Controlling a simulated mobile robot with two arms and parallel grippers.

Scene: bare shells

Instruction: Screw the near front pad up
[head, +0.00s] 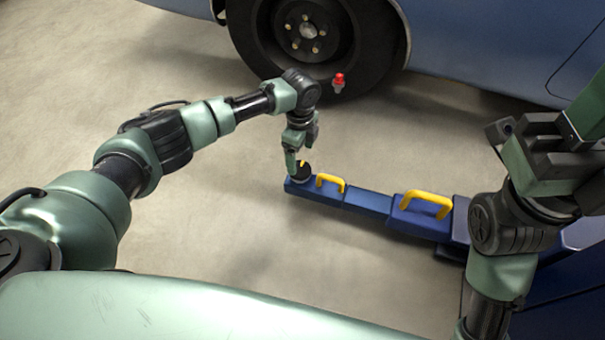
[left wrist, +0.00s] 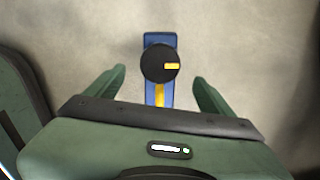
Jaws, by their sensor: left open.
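The near front pad (left wrist: 155,62) is a round black disc with a yellow mark on its top. It sits at the end of a blue lift arm (head: 365,201) that has yellow handles. In the head view the pad (head: 303,174) is partly hidden by my left gripper (head: 295,165). The left gripper is over the pad, pointing down. In the left wrist view its two fingers (left wrist: 160,85) are apart, one to each side of the arm's end, and nothing is between them in a grip. My right gripper (head: 510,140) is at the right edge, away from the pad.
A blue car with a dark wheel (head: 305,35) stands behind the lift arm. A small red-topped object (head: 339,82) shows in front of the tyre. Yellow handles (head: 427,204) rise from the blue arm. The concrete floor (head: 240,225) left of the arm is clear.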

